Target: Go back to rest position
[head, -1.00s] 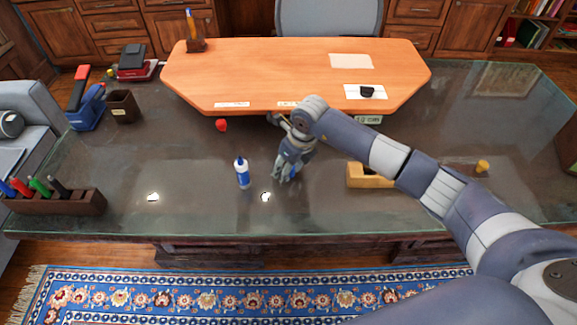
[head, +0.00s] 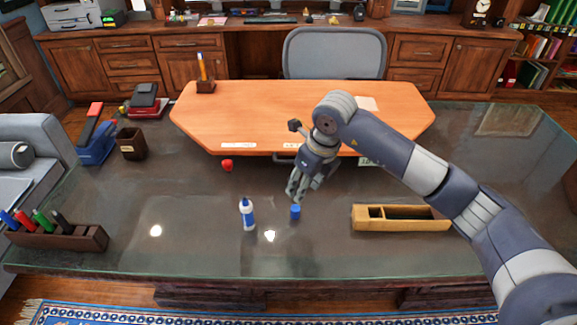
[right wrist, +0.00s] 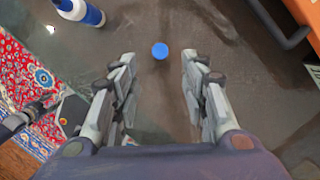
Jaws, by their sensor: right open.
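My right gripper (head: 297,192) is above the glass-topped desk, its arm coming in from the right. In the right wrist view its fingers (right wrist: 158,95) are spread apart with nothing between them. A small blue cap-like object (head: 295,212) stands on the glass just below the fingertips; it also shows in the right wrist view (right wrist: 160,51), beyond the fingers. A white and blue bottle (head: 247,214) stands upright to its left.
A wooden tray (head: 400,224) lies to the right. A marker holder (head: 70,238) stands at the left edge. An orange wooden board (head: 300,120) covers the back of the desk. A red object (head: 227,165) lies near its front edge. The front glass is mostly clear.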

